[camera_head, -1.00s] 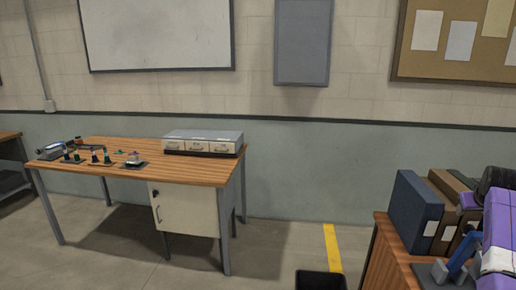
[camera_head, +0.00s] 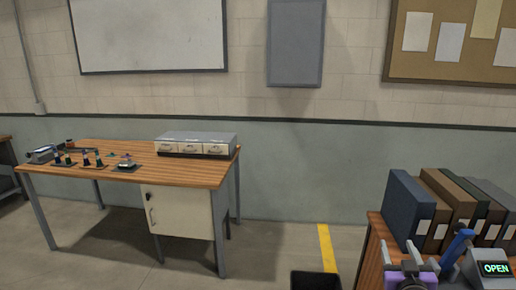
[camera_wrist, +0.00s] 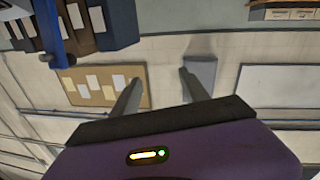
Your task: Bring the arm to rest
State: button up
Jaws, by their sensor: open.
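My gripper (camera_head: 399,250) is low at the right of the head view, in front of the wooden surface that holds the binders. Its purple body is cut off by the bottom edge of the picture. The wrist view looks out past my gripper (camera_wrist: 158,88) at the room, which appears upside down. Its two grey fingers stand apart with nothing between them. The rest of my arm is not in view.
A blue lever (camera_head: 458,243) and a box with a lit "OPEN" sign (camera_head: 495,268) stand close right of my gripper, before several binders (camera_head: 405,210). A dark bin (camera_head: 316,281) is on the floor.

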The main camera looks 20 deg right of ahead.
jog(key=s+a+f+n+t+y, duration=0.1)
jog(key=s+a+y, duration=0.1)
jog(key=s+a, duration=0.45)
jog(key=s+a+n+t+y, duration=0.1)
jog(key=s+a+y, duration=0.15)
jog(key=a, duration=0.75)
jog(key=s+a+f+n+t+y, duration=0.1)
jog(key=s+a+t, duration=0.1)
jog(key=s+a, duration=0.5)
jog(key=s+a+f+n+g+y, duration=0.1)
jog(key=s+a+n+g+y, duration=0.2)
jog(key=s+a, duration=1.1)
jog(key=s+y, duration=0.1)
jog(key=y, duration=0.2)
jog(key=shift+s+a, duration=0.2)
jog(key=shift+s, duration=0.05)
jog(key=shift+c, duration=0.4)
